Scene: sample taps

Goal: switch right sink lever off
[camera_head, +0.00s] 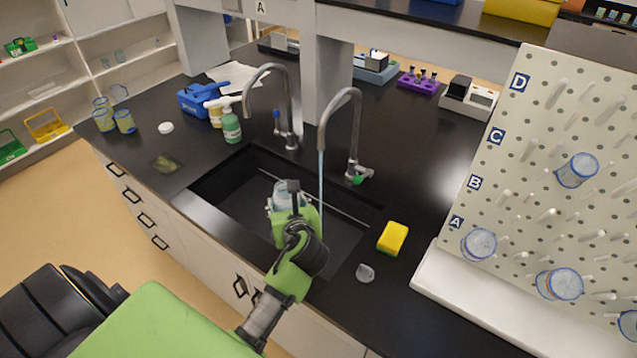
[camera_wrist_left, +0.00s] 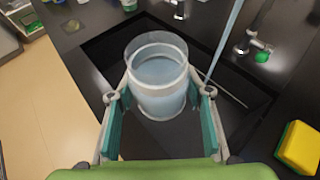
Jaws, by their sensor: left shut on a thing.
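The right faucet (camera_head: 352,120) is a grey gooseneck at the sink (camera_head: 225,190). A thin blue stream of water falls from its spout into the sink. Its lever has a green end (camera_head: 357,180) at the base on the right. The green end also shows in the wrist view (camera_wrist_left: 262,56). My left gripper (camera_wrist_left: 158,95) is shut around a clear glass beaker (camera_wrist_left: 158,72) that looks to hold water. In the head view the beaker (camera_head: 286,190) is over the sink, left of the stream. My right gripper is not in view.
The left faucet (camera_head: 285,95) has a blue-ended lever and shows no stream. A yellow sponge (camera_head: 393,238) and a small clear piece (camera_head: 365,273) lie right of the sink. A pegboard (camera_head: 540,130) with glassware stands at right. Green bottle (camera_head: 231,125) is behind left.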

